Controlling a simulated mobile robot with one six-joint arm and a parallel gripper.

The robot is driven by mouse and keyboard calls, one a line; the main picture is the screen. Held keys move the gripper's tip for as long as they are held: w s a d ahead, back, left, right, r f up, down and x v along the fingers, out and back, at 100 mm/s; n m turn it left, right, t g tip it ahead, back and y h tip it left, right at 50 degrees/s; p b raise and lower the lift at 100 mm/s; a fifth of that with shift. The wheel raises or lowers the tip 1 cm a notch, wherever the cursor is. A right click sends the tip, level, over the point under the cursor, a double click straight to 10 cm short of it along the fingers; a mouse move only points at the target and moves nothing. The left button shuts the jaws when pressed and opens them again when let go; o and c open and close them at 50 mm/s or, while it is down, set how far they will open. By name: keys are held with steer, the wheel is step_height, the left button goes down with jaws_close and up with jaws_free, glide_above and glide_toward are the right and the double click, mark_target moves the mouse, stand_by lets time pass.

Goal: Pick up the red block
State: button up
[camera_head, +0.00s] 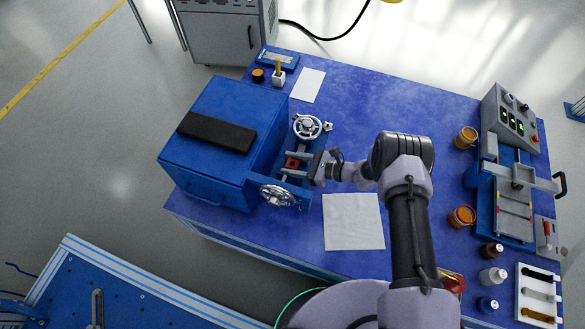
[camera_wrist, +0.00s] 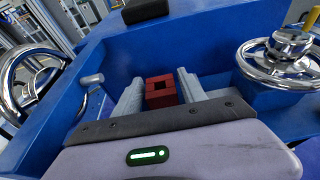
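The red block (camera_wrist: 162,92) is a small cube with a dark square hole in its upper face. In the wrist view it sits between the two grey fingers of my gripper (camera_wrist: 161,96), close to both. I cannot tell whether the fingers press on it. In the head view the red block (camera_head: 292,163) shows between the fingers of my gripper (camera_head: 295,163), beside the blue box-shaped machine (camera_head: 215,177). The block's lower part and its support are hidden.
Chrome handwheels (camera_head: 307,127) (camera_head: 278,195) stand on either side of my gripper. A blue wall lies just beyond the block in the wrist view. A pale square sheet (camera_head: 353,222) lies on the blue table (camera_head: 365,90). A control unit (camera_head: 510,120) stands at right.

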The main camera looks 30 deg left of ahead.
jaws_close()
